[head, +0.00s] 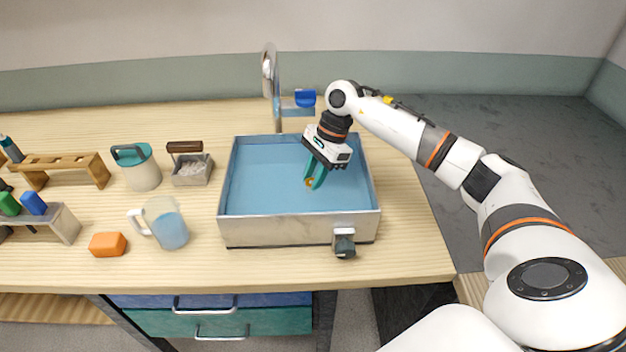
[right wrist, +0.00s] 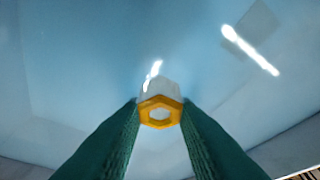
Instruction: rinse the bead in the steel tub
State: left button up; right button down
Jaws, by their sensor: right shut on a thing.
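The steel tub (head: 275,234) stands on the wooden bench and holds blue water. My right gripper (head: 314,182) reaches down inside the tub's walls, over its right half, with green fingers pointing down. It is shut on the bead (head: 309,182), a small yellow-orange ring. In the right wrist view the bead (right wrist: 160,112) shows a six-sided outline and sits between the fingertips (right wrist: 161,118), with pale blue water around it. I cannot tell whether the bead is under the water or just above it. My left gripper is not in view.
A tap (head: 270,75) with a blue handle stands behind the tub, and a dark valve (head: 344,243) sticks out in front. A jug (head: 168,222), an orange block (head: 108,244), a teal-lidded canister (head: 138,170) and racks stand left. Bare bench lies right of the tub.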

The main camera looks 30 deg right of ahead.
notch_tip(320, 180, up, 8)
jog(key=p, duration=0.3)
jog(key=shift+p, duration=0.4)
jog(key=shift+f, duration=0.15)
notch_tip(320, 180, up, 5)
jog(key=p, duration=0.2)
jog(key=shift+p, duration=0.4)
